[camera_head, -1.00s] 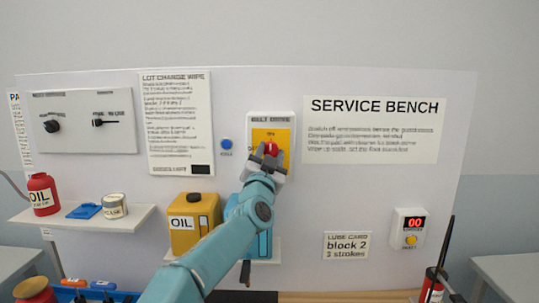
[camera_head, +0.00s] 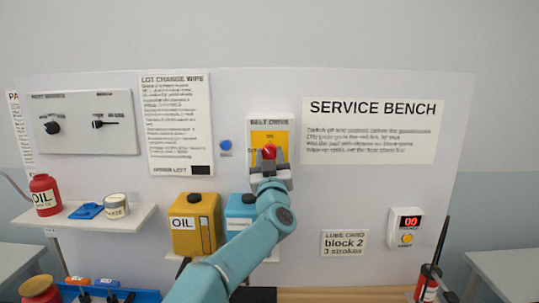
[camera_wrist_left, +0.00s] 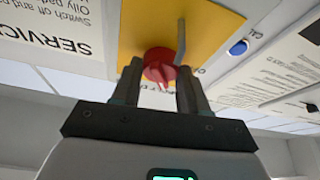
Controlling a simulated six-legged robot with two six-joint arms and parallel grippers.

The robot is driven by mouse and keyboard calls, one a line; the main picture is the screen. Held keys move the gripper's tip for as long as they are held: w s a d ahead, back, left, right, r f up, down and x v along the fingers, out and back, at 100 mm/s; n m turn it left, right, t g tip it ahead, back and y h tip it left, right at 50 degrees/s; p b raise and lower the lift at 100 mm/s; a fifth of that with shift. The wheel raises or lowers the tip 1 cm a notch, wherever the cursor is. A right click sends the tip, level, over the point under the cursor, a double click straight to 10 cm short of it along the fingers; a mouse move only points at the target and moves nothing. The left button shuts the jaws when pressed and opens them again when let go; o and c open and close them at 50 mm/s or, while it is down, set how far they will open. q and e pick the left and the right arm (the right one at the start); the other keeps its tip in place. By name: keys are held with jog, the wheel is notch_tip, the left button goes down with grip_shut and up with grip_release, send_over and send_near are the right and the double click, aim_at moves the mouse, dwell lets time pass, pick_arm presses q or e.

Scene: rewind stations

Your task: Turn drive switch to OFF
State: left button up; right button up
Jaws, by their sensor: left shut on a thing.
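The drive switch is a red knob (camera_head: 269,151) on a yellow plate (camera_head: 283,137) in a white panel labelled BELT DRIVE, in the middle of the board. My left gripper (camera_head: 269,160) reaches up to it from below and is shut on the knob. In the left wrist view, the red knob (camera_wrist_left: 159,67) sits between the two dark fingers (camera_wrist_left: 158,85). A grey bar (camera_wrist_left: 181,42) stands on the yellow plate beside the knob. The plate's small marks are too blurred to read surely. My right gripper is not in view.
A blue button (camera_head: 226,145) is left of the switch panel. Below stand a yellow oil can (camera_head: 195,223) and a blue container (camera_head: 238,210), the latter partly behind my arm.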

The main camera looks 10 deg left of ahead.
pick_arm(q)
jog(key=shift+r, duration=0.1)
dwell(0.4)
jog(key=o, duration=1)
jog(key=shift+o, duration=0.3)
jog(key=shift+w, duration=0.2)
jog(key=shift+s+d+f+b, duration=0.1)
jog(key=shift+s+f+b, duration=0.2)
jog(key=shift+s+b, duration=0.15)
jog(key=b+v, duration=0.1)
jog(key=v, duration=0.1)
jog(key=b+v, duration=0.2)
jog(key=shift+f+b, duration=0.3)
jog(key=shift+f, duration=0.05)
jog(key=b, duration=0.5)
send_near(270, 158)
jog(key=v, duration=0.6)
jog(key=shift+s, duration=0.35)
jog(key=shift+d, duration=0.1)
